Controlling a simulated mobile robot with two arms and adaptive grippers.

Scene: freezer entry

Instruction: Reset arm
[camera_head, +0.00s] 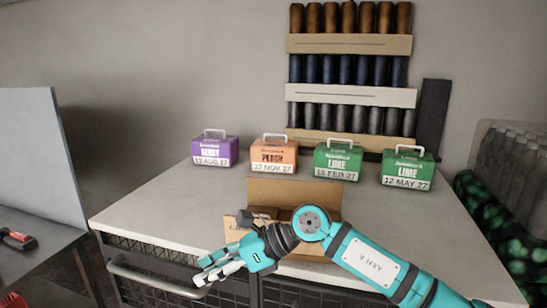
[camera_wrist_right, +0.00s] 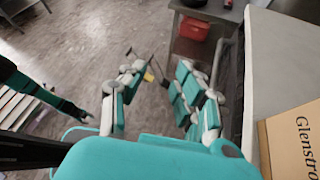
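My right arm reaches in from the lower right of the head view, across the front of the table. Its gripper (camera_head: 212,270) hangs near the table's front edge, left of an open cardboard box (camera_head: 295,191). In the right wrist view my right gripper (camera_wrist_right: 160,75) has its fingers spread apart, with only floor showing between them. It is open and empty. The arm hides part of the box's front. The left gripper does not show in the head view.
Purple (camera_head: 214,152), orange (camera_head: 273,155) and two green handled cases (camera_head: 338,160) (camera_head: 407,169) stand along the back of the table (camera_head: 150,205). A rack of rolls (camera_head: 350,70) is behind them. The table's left part is clear. A metal handle (camera_head: 150,285) runs below its front edge.

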